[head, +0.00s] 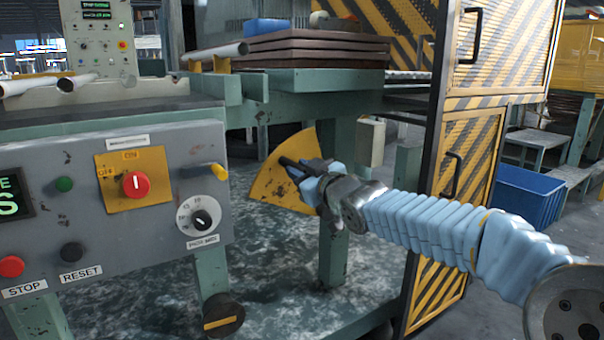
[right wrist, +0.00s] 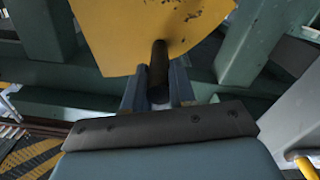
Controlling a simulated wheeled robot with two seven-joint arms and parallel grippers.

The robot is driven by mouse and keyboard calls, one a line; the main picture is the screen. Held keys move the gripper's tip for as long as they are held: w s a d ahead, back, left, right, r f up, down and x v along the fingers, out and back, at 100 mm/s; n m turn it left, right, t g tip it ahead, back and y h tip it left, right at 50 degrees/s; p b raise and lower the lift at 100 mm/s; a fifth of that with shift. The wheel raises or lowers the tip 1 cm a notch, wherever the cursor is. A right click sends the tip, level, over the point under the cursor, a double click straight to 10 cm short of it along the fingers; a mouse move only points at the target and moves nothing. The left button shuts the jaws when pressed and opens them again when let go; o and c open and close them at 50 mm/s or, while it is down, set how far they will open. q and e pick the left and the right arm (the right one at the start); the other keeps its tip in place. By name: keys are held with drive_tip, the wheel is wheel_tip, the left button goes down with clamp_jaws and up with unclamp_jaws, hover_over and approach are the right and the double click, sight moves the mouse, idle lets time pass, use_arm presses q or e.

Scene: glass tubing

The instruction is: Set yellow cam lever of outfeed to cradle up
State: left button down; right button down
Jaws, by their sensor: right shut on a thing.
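The yellow fan-shaped cam plate (head: 272,190) stands below the outfeed table, beside a green leg. My left gripper is not in view.
A grey control panel (head: 65,152) with buttons and knobs stands at left. A green leg (head: 334,240) is just below my right gripper. A hazard-striped cage door (head: 470,160) stands close behind my right arm. A blue crate (head: 527,197) is on the floor at right.

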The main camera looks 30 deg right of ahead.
drive_tip(key=c, duration=0.9)
unclamp_jaws()
drive_tip(key=s, duration=0.4)
drive_tip(key=s+p, duration=0.1)
drive_tip(key=s, duration=0.4)
drive_tip(key=s+d, duration=0.1)
drive_tip(key=s, duration=0.3)
drive_tip(key=shift+s+p, duration=0.3)
drive_tip(key=shift+s, duration=0.1)
